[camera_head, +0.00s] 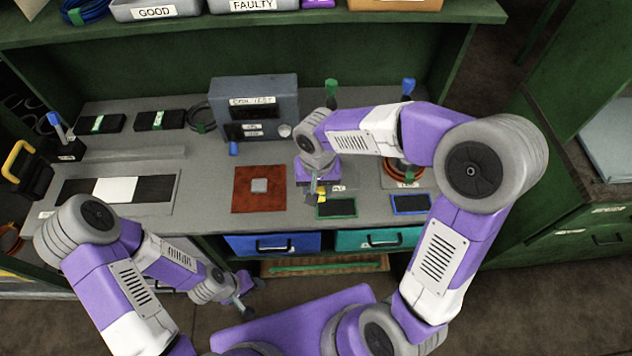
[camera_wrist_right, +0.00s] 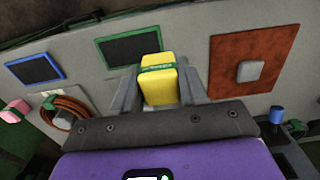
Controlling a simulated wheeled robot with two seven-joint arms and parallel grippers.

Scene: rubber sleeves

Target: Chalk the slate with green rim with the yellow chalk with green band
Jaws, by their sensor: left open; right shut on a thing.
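The yellow chalk with green band (camera_wrist_right: 158,80) is between the fingers of my right gripper (camera_wrist_right: 160,90), which is shut on it. In the head view the chalk (camera_head: 321,196) shows just below the right gripper (camera_head: 312,188), close to the slate with green rim (camera_head: 337,208). This slate lies near the bench's front edge and also shows in the right wrist view (camera_wrist_right: 120,50), just beyond the chalk. I cannot tell whether the chalk touches it. My left gripper (camera_head: 244,300) is open and empty, low in front of the bench.
A slate with blue rim (camera_head: 410,204) lies right of the green-rimmed one. A rust-coloured mat (camera_head: 259,204) with a grey block (camera_head: 259,186) lies to the left. A grey test box (camera_head: 254,103) stands behind. Blue (camera_head: 272,244) and teal (camera_head: 381,240) drawers sit below the bench edge.

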